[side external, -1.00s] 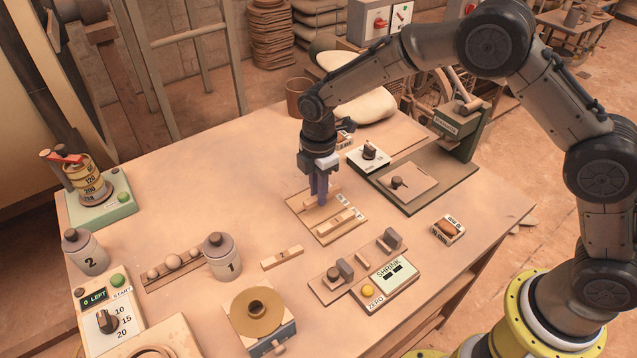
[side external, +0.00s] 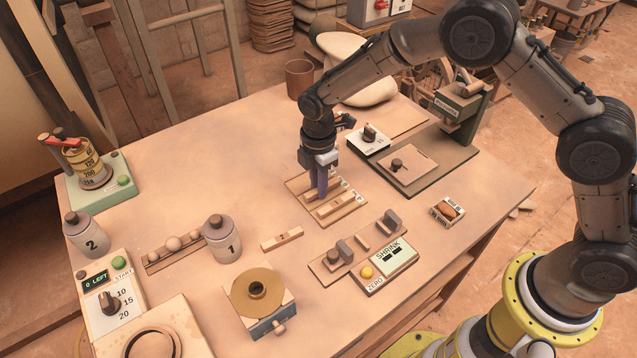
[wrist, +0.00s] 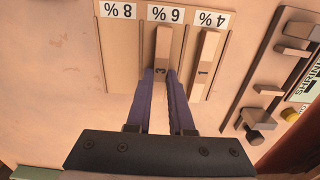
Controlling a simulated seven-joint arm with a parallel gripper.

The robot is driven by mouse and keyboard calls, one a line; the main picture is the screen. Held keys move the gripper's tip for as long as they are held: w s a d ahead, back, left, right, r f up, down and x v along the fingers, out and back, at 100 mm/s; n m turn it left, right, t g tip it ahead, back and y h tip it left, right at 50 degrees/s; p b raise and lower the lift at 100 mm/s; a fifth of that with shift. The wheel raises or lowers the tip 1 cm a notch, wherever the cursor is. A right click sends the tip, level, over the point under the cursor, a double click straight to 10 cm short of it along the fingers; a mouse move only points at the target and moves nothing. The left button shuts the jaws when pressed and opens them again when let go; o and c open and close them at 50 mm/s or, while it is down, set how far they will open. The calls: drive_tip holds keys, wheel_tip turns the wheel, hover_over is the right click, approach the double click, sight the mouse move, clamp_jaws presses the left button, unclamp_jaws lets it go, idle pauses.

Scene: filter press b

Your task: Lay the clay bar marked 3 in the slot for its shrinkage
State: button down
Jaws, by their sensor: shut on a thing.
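The clay bar marked 3 (wrist: 161,62) is between the fingers of my gripper (wrist: 162,77), which is shut on it. In the wrist view the bar lies in line with the 6 % slot of the slotted board (wrist: 119,65). I cannot tell whether it rests on the slot's floor. The 8 % slot is empty. The bar marked 1 (wrist: 206,57) lies in the 4 % slot. In the side view my gripper (side external: 321,194) points straight down over the board (side external: 304,199), and its fingers hide most of the held bar.
The bar marked 2 (side external: 282,239) lies on the table in front of the board. The SHRINK gauge (side external: 390,257) and its measuring jig (side external: 331,262) stand to the right front. A penetrometer-like stand (side external: 462,105) is behind right.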

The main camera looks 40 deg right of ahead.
drive_tip(key=shift+f, duration=0.2)
idle(0.3)
drive_tip(key=c, duration=0.7)
unclamp_jaws()
